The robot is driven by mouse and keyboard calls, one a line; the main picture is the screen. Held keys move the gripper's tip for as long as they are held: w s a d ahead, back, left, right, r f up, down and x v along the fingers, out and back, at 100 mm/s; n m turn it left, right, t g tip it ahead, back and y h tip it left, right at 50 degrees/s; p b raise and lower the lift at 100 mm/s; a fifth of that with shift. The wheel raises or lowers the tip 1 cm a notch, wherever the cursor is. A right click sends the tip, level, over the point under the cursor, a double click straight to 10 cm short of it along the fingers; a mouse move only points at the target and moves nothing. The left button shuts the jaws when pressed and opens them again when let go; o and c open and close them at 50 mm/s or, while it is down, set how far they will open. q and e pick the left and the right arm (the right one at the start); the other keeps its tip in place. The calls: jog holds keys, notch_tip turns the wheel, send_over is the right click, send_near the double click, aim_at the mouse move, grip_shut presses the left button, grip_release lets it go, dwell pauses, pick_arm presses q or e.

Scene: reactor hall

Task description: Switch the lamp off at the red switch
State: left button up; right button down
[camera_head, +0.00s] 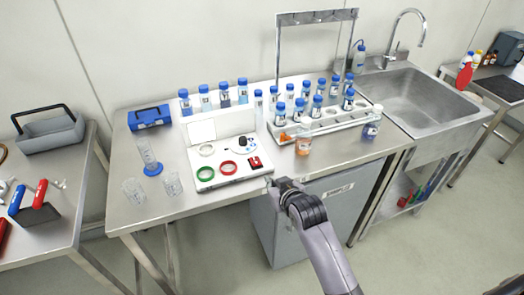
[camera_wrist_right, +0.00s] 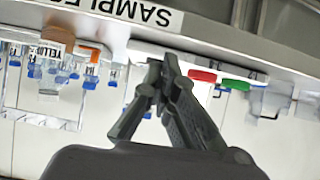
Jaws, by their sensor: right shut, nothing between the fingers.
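The red switch (camera_head: 255,163) sits at the right front of a white panel (camera_head: 229,182) on the steel table. A red ring (camera_head: 228,168) and a green ring (camera_head: 205,174) lie to its left on the panel. My right gripper (camera_head: 271,181) is shut and empty, just in front of the panel's right front corner, near the switch. In the wrist view its fingertips (camera_wrist_right: 157,68) come together near the panel; I cannot make out the switch there. No lamp can be clearly identified. My left gripper is not in view.
Several blue-capped bottles stand in a rack (camera_head: 330,122) behind and right. An orange-labelled jar (camera_head: 303,146) stands right of the panel. Glass beakers (camera_head: 172,184) and a cylinder (camera_head: 148,156) stand left. A grey cabinet (camera_head: 315,205) is under the table; a sink (camera_head: 415,100) is at right.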

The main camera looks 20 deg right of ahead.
notch_tip(320, 180, up, 9)
jog(key=w+t, duration=0.1)
jog(key=shift+w+d+t+p, duration=0.25)
jog(key=shift+w+t+p, duration=0.05)
jog(key=shift+w+p, duration=0.05)
jog(key=shift+r, duration=0.1)
jog(key=p, duration=0.2)
send_over(260, 163)
notch_tip(260, 163, down, 4)
jog(key=shift+r, duration=0.15)
notch_tip(260, 163, down, 3)
jog(key=shift+s+r+p, duration=0.15)
jog(key=shift+p, duration=0.25)
jog(key=shift+s+d+f, duration=0.1)
jog(key=shift+s+f, duration=0.1)
jog(key=shift+f, duration=0.55)
jog(key=shift+f, duration=0.1)
